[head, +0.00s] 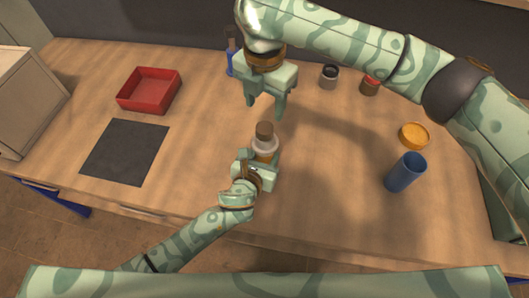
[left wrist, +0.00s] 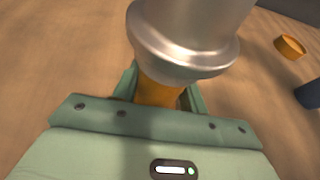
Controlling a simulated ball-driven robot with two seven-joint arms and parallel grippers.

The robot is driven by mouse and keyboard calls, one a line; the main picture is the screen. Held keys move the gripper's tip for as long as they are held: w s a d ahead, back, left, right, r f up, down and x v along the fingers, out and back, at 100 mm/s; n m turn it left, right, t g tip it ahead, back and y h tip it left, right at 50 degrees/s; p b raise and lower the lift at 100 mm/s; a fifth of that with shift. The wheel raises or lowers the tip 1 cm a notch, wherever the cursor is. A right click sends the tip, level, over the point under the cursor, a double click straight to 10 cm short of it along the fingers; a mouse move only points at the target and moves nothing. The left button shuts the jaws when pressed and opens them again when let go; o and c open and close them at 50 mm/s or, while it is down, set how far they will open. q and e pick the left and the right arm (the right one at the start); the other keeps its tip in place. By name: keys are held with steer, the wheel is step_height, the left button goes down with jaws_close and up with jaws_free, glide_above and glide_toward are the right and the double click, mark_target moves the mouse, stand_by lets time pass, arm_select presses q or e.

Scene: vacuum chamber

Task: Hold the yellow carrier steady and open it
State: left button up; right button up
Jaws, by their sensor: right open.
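A red tray (head: 134,102) and a dark mat (head: 125,152) lie at left. A blue item (head: 230,64), a dark cup (head: 329,78) and a red-topped jar (head: 370,86) stand behind. A yellow dish (head: 414,135) and blue cup (head: 405,173) are at right.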

mark_target(265, 127)
arm_select(q)
jaws_close()
arm_select(e)
steer(key=shift+w+d+r, duration=0.15)
steer(key=shift+w+r, duration=0.05)
steer(key=shift+r, duration=0.1)
steer(key=m, duration=0.9)
steer(key=shift+m, duration=0.3)
steer(key=m, duration=0.6)
steer(key=shift+f, duration=0.1)
steer(key=m, duration=0.3)
steer(key=shift+m, duration=0.3)
steer(key=m, duration=0.6)
steer(key=shift+s+f, duration=0.1)
steer(key=shift+f, duration=0.05)
steer(key=m, duration=1)
steer(key=shift+s, duration=0.1)
steer(key=shift+f+m, duration=0.25)
steer(key=shift+m, duration=0.05)
step_height(265, 127, down, 8)
steer(key=shift+r, duration=0.2)
